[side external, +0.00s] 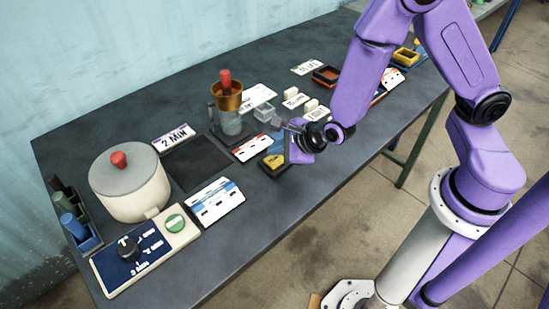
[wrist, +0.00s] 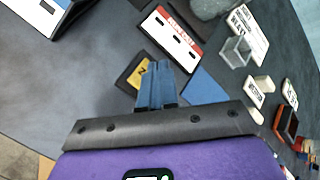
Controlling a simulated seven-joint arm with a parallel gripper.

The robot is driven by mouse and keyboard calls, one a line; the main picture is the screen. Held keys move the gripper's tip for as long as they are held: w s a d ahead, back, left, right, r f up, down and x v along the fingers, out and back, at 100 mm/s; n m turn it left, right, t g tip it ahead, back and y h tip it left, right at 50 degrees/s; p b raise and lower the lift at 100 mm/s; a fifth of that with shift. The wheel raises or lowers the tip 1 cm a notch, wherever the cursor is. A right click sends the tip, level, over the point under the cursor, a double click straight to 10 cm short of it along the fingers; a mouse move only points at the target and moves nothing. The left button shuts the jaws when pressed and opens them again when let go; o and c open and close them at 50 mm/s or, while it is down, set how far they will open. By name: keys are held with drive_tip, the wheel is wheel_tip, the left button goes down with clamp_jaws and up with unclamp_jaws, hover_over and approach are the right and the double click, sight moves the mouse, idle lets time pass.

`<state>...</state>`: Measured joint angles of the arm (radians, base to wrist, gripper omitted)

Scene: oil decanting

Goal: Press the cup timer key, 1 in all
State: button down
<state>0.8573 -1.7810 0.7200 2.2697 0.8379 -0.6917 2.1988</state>
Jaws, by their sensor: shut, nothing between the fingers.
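A yellow key on a dark block (side external: 273,162) sits near the table's front edge, close to the copper cup (side external: 230,97). The copper cup has a red knob and stands over a clear glass vessel. My gripper (side external: 287,160) is shut and empty, its fingers pointing down at the right side of the yellow key. In the wrist view, the blue fingers (wrist: 158,68) are together and cover part of the yellow key (wrist: 138,74). I cannot tell whether the fingertips touch it. A dark mark on the key is too small to read.
A white pot (side external: 130,185) with a red knob stands at the left, behind a panel (side external: 150,255) with a black dial and green button. A red-striped card (side external: 252,148) lies just behind the key. Small trays and labels lie to the right.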

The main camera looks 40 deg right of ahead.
sight(277, 162)
drive_tip(key=shift+f, duration=0.25)
idle(0.3)
drive_tip(key=shift+f, duration=0.2)
drive_tip(key=shift+f, duration=0.4)
idle(0.8)
drive_tip(key=shift+r, duration=0.85)
drive_tip(key=shift+r, duration=2.5)
drive_tip(key=shift+s, duration=0.1)
